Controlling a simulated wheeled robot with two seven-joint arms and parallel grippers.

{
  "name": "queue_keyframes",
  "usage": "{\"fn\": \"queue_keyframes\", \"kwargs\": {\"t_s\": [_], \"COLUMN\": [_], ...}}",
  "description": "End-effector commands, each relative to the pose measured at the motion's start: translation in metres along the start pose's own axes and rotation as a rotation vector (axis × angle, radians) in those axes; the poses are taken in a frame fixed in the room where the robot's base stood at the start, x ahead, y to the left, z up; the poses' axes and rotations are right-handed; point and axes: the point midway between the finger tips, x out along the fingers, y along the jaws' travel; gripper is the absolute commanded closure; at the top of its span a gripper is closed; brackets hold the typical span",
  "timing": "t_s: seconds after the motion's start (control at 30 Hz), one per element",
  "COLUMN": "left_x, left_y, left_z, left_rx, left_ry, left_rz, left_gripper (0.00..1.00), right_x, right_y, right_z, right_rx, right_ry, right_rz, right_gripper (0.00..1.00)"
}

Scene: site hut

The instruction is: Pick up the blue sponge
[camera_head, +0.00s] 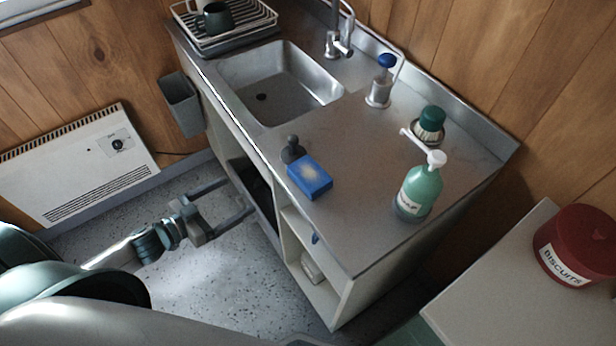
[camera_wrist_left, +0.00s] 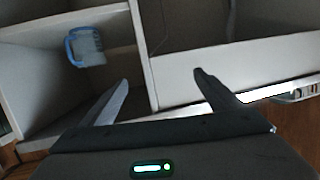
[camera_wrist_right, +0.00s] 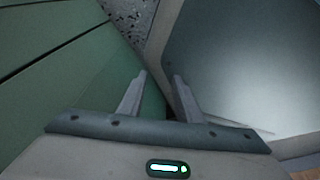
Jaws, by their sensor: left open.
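The blue sponge (camera_head: 310,177) lies on the steel worktop (camera_head: 345,225) near its front edge, with a pale patch on top. It is not visible in either wrist view. My left gripper (camera_head: 239,197) is open and empty, in front of the sink unit, left of the sponge and apart from it. In the left wrist view, my left gripper (camera_wrist_left: 161,75) faces the open shelves under the worktop. My right gripper (camera_wrist_right: 160,75) shows only in the right wrist view, its fingers a little apart with nothing between them.
A small dark object (camera_head: 292,151) stands just behind the sponge. A green pump bottle (camera_head: 420,190) and a green-topped item (camera_head: 429,122) stand to the right. The sink (camera_head: 285,85) is beyond. A blue jug (camera_wrist_left: 85,48) is on a shelf below. A biscuit tin (camera_head: 577,246) sits at right.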

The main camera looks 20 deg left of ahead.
Motion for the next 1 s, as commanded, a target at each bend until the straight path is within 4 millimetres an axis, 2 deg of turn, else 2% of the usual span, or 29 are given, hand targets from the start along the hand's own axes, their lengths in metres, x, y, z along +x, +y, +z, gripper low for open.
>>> {"fn": "queue_keyframes", "kwargs": {"t_s": [0.03,0.1,0.2,0.3,0.47,0.83,1.0], "left_x": [-0.001,-0.006,-0.015,-0.023,-0.029,-0.028,-0.021], "left_y": [0.015,0.037,0.067,0.088,0.102,0.102,0.104], "left_z": [-0.033,-0.071,-0.112,-0.138,-0.153,-0.154,-0.156], "left_rx": [0.011,0.015,0.015,0.014,0.011,0.011,0.010], "left_ry": [0.048,0.100,0.154,0.184,0.201,0.202,0.203], "left_rz": [0.067,0.152,0.256,0.328,0.374,0.373,0.372], "left_gripper": [0.15,0.15,0.15,0.15,0.15,0.15,0.15], "right_x": [0.003,0.004,0.005,0.006,0.005,0.004,0.003], "right_y": [0.000,-0.001,-0.002,-0.002,-0.003,-0.005,-0.005], "right_z": [-0.004,-0.008,-0.012,-0.015,-0.019,-0.014,-0.008], "right_rx": [-0.001,-0.001,-0.002,-0.002,-0.002,-0.001,-0.001], "right_ry": [0.011,0.022,0.030,0.037,0.045,0.037,0.023], "right_rz": [0.000,-0.001,-0.002,-0.003,-0.004,-0.005,-0.005], "right_gripper": [0.69,0.69,0.69,0.69,0.69,0.69,0.69]}}
